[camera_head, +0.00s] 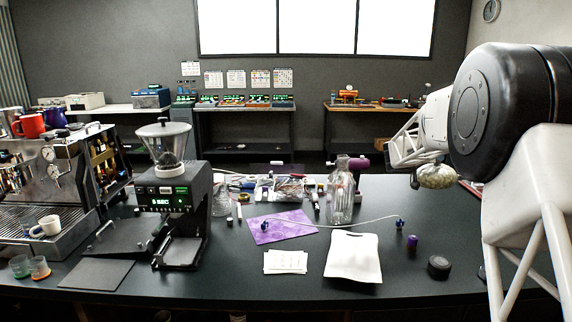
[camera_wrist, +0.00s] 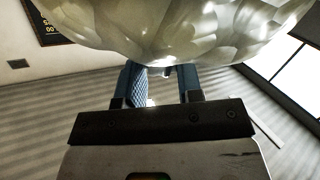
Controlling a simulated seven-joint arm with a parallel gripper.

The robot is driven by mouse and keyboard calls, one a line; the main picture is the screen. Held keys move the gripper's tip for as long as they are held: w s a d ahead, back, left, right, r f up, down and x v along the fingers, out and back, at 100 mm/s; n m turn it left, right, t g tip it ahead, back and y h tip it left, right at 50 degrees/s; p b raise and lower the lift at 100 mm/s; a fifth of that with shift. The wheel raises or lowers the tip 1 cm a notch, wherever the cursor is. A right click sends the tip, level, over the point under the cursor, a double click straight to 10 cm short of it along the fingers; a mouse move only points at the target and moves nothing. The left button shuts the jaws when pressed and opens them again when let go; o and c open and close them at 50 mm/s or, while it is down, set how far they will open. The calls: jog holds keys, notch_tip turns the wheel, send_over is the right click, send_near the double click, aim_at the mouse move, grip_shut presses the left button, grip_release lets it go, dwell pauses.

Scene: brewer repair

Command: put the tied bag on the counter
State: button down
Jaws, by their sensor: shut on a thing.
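The tied bag (camera_head: 437,177) is a pale, rounded, lumpy bag at the right of the head view. It hangs from my gripper (camera_head: 425,159), above the right rear part of the dark counter (camera_head: 330,297). In the wrist view the translucent bag (camera_wrist: 180,28) fills the top, and the two blue fingers of my gripper (camera_wrist: 160,85) reach up to it. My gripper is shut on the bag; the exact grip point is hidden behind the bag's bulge.
A glass bottle (camera_head: 341,195), a purple mat (camera_head: 283,226), a white pouch (camera_head: 352,257), white cards (camera_head: 285,262) and a black puck (camera_head: 439,267) lie or stand on the counter. A grinder (camera_head: 168,195) and espresso machine (camera_head: 50,185) occupy the left. Bare counter shows along the front.

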jog(key=s+a+r+n+t+y, duration=0.1)
jog(key=a+r+n+t+y, duration=0.2)
jog(key=a, duration=0.8)
jog(key=s+a+r+n+t+y, duration=0.2)
jog(key=a+r+n+y, duration=0.3)
jog(key=a, duration=0.5)
jog(key=s+a+r+n+t+y, duration=0.1)
jog(key=a+r+n+t+y, duration=0.3)
jog(key=a, duration=0.7)
jog(key=shift+s+a+r+n+y, duration=0.4)
jog(key=shift+r+y, duration=1)
jog(key=shift+r, duration=0.9)
jog(key=shift+w, duration=0.1)
dwell(0.9)
jog(key=w+a+f+n+g+y, duration=0.35)
jog(key=a+f+n+y, duration=0.45)
jog(key=a+f+y, duration=0.75)
jog(key=s+a+f+n+g, duration=0.3)
jog(key=a+f+n+g, duration=0.1)
jog(key=a, duration=0.4)
jog(key=s+a+f+n+g, duration=0.4)
jog(key=a+f+g, duration=0.3)
jog(key=a+f, duration=0.1)
jog(key=shift+s+a+f+y, duration=0.25)
jog(key=shift+a+y, duration=0.2)
jog(key=shift+a, duration=0.15)
